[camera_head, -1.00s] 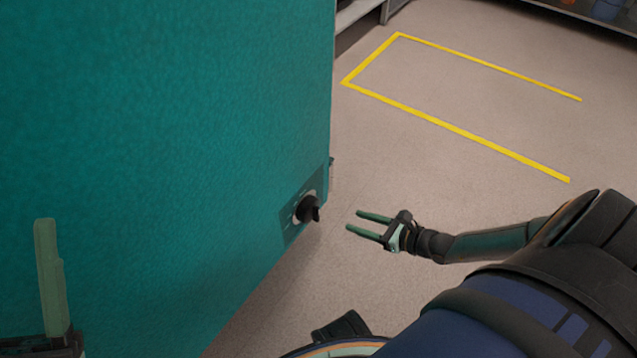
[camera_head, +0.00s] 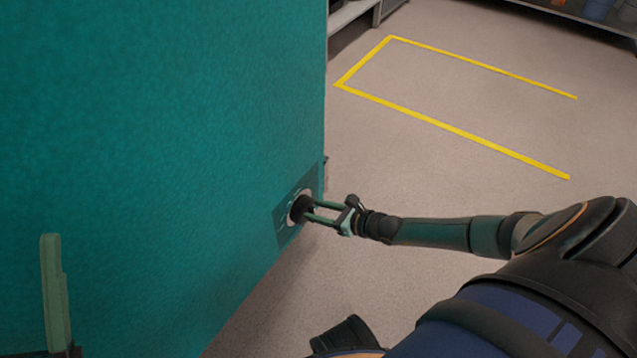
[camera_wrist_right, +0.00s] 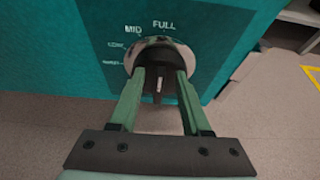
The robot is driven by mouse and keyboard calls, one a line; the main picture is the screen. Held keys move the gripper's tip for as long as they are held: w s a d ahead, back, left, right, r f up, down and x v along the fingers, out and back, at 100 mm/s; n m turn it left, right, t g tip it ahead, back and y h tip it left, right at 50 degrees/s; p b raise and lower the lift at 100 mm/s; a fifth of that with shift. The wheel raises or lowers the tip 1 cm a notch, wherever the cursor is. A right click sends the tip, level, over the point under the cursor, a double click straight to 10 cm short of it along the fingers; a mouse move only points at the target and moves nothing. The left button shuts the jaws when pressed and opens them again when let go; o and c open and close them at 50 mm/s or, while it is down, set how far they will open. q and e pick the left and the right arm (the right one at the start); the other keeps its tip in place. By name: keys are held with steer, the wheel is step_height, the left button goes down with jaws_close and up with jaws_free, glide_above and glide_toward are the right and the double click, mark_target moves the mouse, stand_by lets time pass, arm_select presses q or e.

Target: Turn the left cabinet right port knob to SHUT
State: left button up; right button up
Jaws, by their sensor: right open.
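The black port knob (camera_head: 298,207) sits on a dark label plate low on the teal cabinet (camera_head: 170,120), near its right edge. In the right wrist view the knob (camera_wrist_right: 158,88) has a pale ring around it and a light mark on its front. MID and FULL read clearly above it; the labels at left are blurred. My right gripper (camera_head: 311,211) is at the knob, its green fingers apart, one on each side of the knob's grip. Whether they touch it I cannot tell. Of my left gripper (camera_head: 56,295), only a green finger shows at the lower left.
Yellow tape (camera_head: 450,127) marks an area on the open grey floor (camera_head: 450,85) right of the cabinet. Shelving stands at the back (camera_head: 350,14) and upper right.

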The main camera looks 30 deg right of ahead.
jaws_close()
stand_by(0.3)
stand_by(0.3)
